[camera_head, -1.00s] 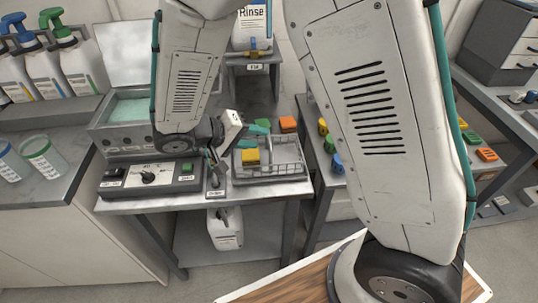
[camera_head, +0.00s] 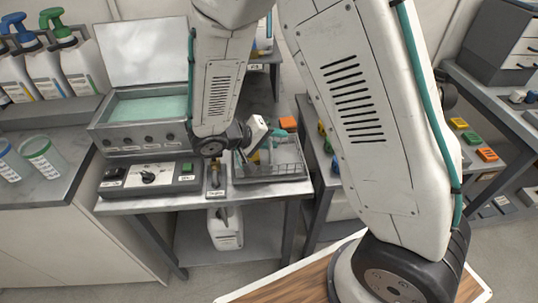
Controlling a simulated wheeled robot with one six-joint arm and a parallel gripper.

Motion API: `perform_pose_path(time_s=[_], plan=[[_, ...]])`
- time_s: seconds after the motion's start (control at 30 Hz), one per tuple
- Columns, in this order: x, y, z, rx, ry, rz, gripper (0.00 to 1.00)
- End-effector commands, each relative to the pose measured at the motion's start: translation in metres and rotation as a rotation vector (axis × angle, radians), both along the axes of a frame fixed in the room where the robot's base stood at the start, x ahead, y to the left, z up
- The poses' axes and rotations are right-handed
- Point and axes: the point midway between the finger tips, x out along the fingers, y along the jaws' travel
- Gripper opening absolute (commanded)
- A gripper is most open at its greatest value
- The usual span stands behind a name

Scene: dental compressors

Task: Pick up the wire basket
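The wire basket (camera_head: 287,170) stands on the grey table at the right of the control unit. It is a low, grey wire tray, and its left and back parts are partly covered by my arm's wrist. My gripper (camera_head: 262,146) is over the back left part of the basket. Its fingers are small and partly hidden, so I cannot tell if they are open or shut, or if they touch the basket. A bit of yellow shows beside the gripper, over the basket.
An open bath (camera_head: 120,112) with teal liquid and a raised lid stands behind the control unit (camera_head: 150,177). An orange block (camera_head: 288,122) lies behind the basket. A white jug (camera_head: 225,228) stands below the table. Another shelf stands at the right.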

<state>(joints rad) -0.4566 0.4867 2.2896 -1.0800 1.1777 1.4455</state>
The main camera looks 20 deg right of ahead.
Motion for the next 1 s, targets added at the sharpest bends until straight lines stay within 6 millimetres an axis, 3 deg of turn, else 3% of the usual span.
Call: perform_pose_path(time_s=[0.03,0.1,0.57,0.73,1.0], plan=[[0.0,0.0,0.0,0.0,0.0,0.0,0.17],[0.0,0.0,0.0,0.0,0.0,0.0,0.0],[0.0,0.001,0.006,0.001,-0.001,0.001,0.0],[0.001,0.001,0.027,0.001,-0.004,0.0,0.0],[0.0,0.0,0.079,0.001,-0.004,-0.001,0.0]])
